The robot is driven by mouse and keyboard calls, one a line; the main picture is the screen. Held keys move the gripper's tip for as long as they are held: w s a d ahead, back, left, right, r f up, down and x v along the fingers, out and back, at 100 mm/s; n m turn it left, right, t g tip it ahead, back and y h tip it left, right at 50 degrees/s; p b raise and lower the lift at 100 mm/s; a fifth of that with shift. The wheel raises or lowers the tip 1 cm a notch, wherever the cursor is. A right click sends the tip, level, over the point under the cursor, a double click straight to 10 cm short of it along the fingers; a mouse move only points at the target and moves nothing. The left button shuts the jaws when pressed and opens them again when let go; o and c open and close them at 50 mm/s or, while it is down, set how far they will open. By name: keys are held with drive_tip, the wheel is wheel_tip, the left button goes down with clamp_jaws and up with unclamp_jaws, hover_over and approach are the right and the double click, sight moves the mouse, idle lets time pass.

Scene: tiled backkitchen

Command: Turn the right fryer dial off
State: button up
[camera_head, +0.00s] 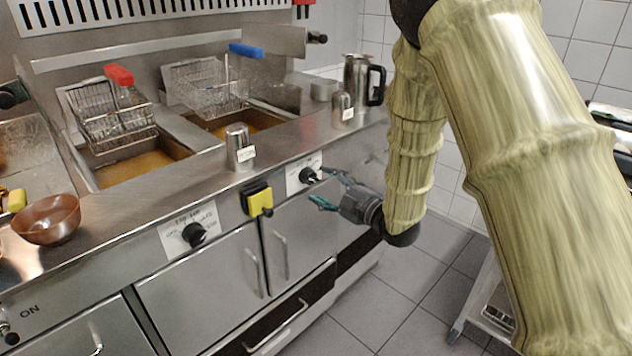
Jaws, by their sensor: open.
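The right fryer dial (309,175) is a black knob on a white label plate, on the front panel of the steel fryer counter. My gripper (318,186) is in front of the panel, just right of the dial. Its teal fingers are spread open and point left at the panel. The upper finger is close to the dial; I cannot tell whether it touches. The left fryer dial (194,234) is a black knob on its own label plate, further left.
Two fry baskets, one with a red handle (119,75) and one with a blue handle (246,50), sit over the oil wells. A steel shaker (238,148), a brown bowl (48,221) and a jug (358,78) stand on the counter. A yellow-black box (258,199) is between the dials.

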drive_tip(key=v, duration=0.7)
drive_tip(key=shift+s, duration=0.1)
drive_tip(key=s+d+f+m+g+h, duration=0.1)
drive_tip(key=s+d+f+m+h, duration=0.25)
drive_tip(key=f, duration=0.55)
drive_tip(key=s+d+f+m+g+h, duration=0.15)
drive_tip(key=s+f+m, duration=0.3)
drive_tip(key=f, duration=0.55)
drive_tip(key=s+d+f+m+g+h, duration=0.1)
drive_tip(key=s+d+f+m+h, duration=0.35)
drive_tip(key=f, duration=0.45)
drive_tip(key=s+d+f+m+g+h, duration=0.1)
drive_tip(key=s+d+f+m+g, duration=0.2)
drive_tip(key=s+f, duration=0.7)
drive_tip(key=s+d+f+m+g+h, duration=0.1)
drive_tip(key=s+f+m+g, duration=0.15)
drive_tip(key=s, duration=0.85)
drive_tip(key=s+d+f+m+g+h, duration=0.15)
drive_tip(key=s+m+g, duration=0.25)
drive_tip(key=s, duration=0.7)
wheel_tip(320, 180, up, 16)
drive_tip(key=p, duration=1.7)
drive_tip(key=shift+a+n+p, duration=0.3)
drive_tip(key=shift+w+r, duration=0.1)
